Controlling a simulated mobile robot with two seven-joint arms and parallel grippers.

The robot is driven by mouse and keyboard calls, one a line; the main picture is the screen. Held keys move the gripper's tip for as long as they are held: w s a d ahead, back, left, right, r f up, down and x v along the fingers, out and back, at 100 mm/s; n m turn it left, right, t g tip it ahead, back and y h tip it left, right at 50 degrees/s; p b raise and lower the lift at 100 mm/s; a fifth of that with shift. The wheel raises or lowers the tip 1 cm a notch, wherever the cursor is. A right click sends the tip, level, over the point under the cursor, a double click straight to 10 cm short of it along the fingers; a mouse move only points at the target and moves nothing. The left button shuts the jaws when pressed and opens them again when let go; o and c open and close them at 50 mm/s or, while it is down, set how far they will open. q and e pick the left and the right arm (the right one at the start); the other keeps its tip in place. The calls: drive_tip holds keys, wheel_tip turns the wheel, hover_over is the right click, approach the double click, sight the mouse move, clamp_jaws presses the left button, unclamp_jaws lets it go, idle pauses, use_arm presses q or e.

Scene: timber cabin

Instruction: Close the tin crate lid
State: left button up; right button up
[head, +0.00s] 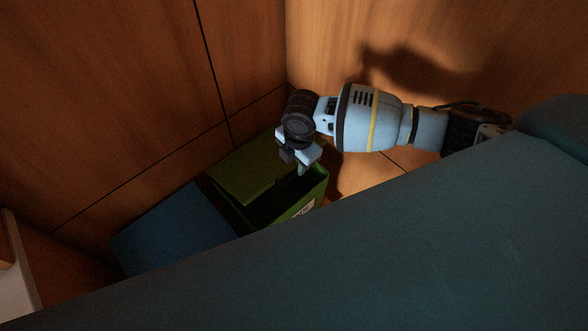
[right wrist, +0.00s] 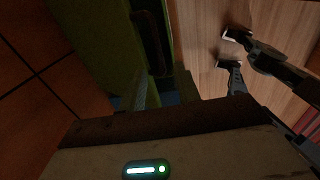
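The green tin crate (head: 313,193) stands on the floor in the corner, with a pale label on its front. Its lid (head: 245,170) is open, tipped back to the left of the dark opening. My right gripper (head: 299,162) is over the crate's far right part, with its fingers apart and nothing seen between them. I cannot tell whether it touches the crate. In the right wrist view, the crate's green side (right wrist: 90,35) fills the upper left, beyond the fingers (right wrist: 163,92).
A blue box-like thing (head: 173,232) lies left of the crate. Wooden walls (head: 150,80) close in behind. A large dark teal surface (head: 350,265) covers the foreground and hides the floor. Dark parts with pale ends (right wrist: 250,55) show at right in the wrist view.

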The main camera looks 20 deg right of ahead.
sight(294, 175)
drive_tip(key=f, duration=0.5)
drive_tip(key=shift+w+a+f+b, duration=0.1)
drive_tip(key=shift+w+f+b, duration=0.2)
drive_tip(key=shift+c, duration=0.2)
clamp_jaws()
